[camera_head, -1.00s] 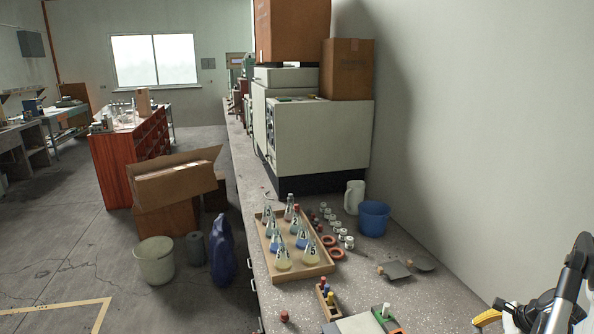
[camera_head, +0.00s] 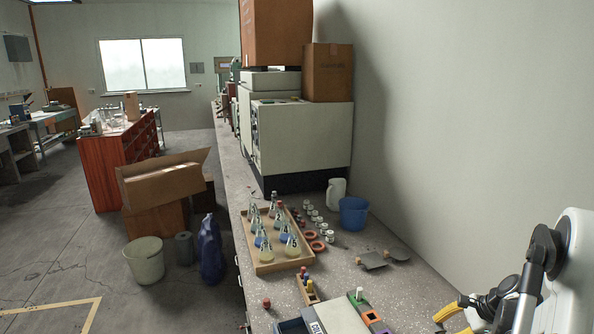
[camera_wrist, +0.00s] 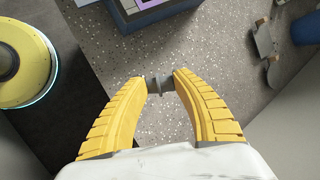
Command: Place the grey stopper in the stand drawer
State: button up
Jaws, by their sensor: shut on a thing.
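My gripper (camera_wrist: 160,82) has yellow ribbed fingers shut on a small dark grey stopper (camera_wrist: 158,87) in the wrist view, above the speckled bench. In the head view my gripper (camera_head: 448,312) is at the lower right, right of the stand; the stopper cannot be made out there. The stand (camera_head: 340,318) is cut off by the bottom edge, with a pale top and coloured squares along its right side. A dark blue, tray-like part (camera_head: 290,326), perhaps its drawer, shows at its left. A blue-edged corner with a purple panel, apparently the stand (camera_wrist: 150,10), tops the wrist view.
A wooden tray of numbered flasks (camera_head: 275,268) stands behind the stand. A small rack (camera_head: 308,290) with coloured stoppers and a loose red stopper (camera_head: 266,303) are nearby. Two flat trowel-like tools (camera_head: 372,260) and a blue bucket (camera_head: 354,214) lie farther back. Bench between tools and stand is clear.

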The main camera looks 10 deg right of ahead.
jog(key=w+a+r+n+g+y, duration=0.1)
jog(key=a+n, duration=0.2)
jog(key=a, duration=0.4)
jog(key=a+n+g+y, duration=0.1)
jog(key=a+n+g, duration=0.1)
jog(key=a, duration=0.4)
jog(key=w+a+r+n+g+y, duration=0.1)
jog(key=a+n, duration=0.4)
jog(key=a, duration=0.2)
jog(key=shift+w+a+r+g, duration=0.3)
jog(key=s+a+r+n+g, duration=0.2)
jog(key=a+n, duration=0.2)
jog(key=a, duration=0.3)
jog(key=s+a+r+n+g+h, duration=0.1)
jog(key=s+a+n+g, duration=0.1)
jog(key=a+n, duration=0.3)
jog(key=a, duration=0.3)
jog(key=shift+s+r+g, duration=0.25)
jog(key=shift+r+g, duration=0.05)
jog(key=shift+r, duration=0.1)
